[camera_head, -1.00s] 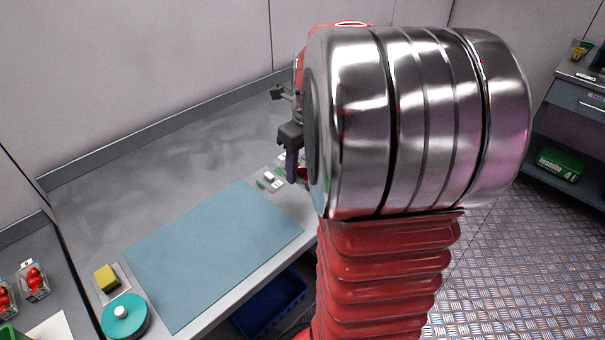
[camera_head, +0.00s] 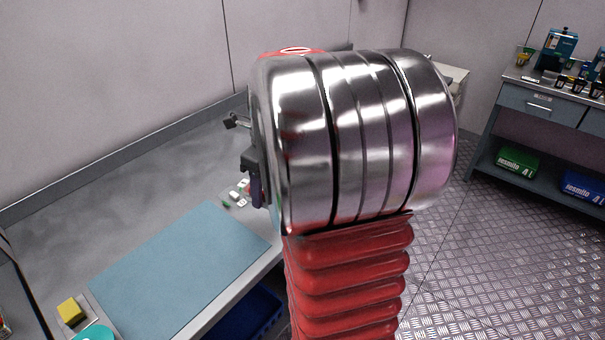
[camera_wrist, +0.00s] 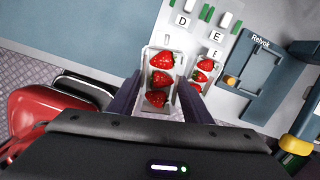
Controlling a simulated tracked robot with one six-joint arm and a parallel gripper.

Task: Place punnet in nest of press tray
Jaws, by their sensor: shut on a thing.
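In the wrist view my gripper (camera_wrist: 159,82) is shut on a clear punnet (camera_wrist: 147,66) with three red strawberries, one finger on each side of it. A second punnet of strawberries (camera_wrist: 203,76) sits just right of it, partly behind my right finger. A pale panel (camera_wrist: 199,38) lettered D and E, with green and white pieces, lies beyond them. I cannot tell whether it is the press tray, or how high the held punnet is. In the head view my arm hides most of my gripper (camera_head: 254,180) and the punnet.
A blue-grey fixture (camera_wrist: 253,88) stands right of the punnets. A shelf unit (camera_head: 548,103) stands far right across open floor.

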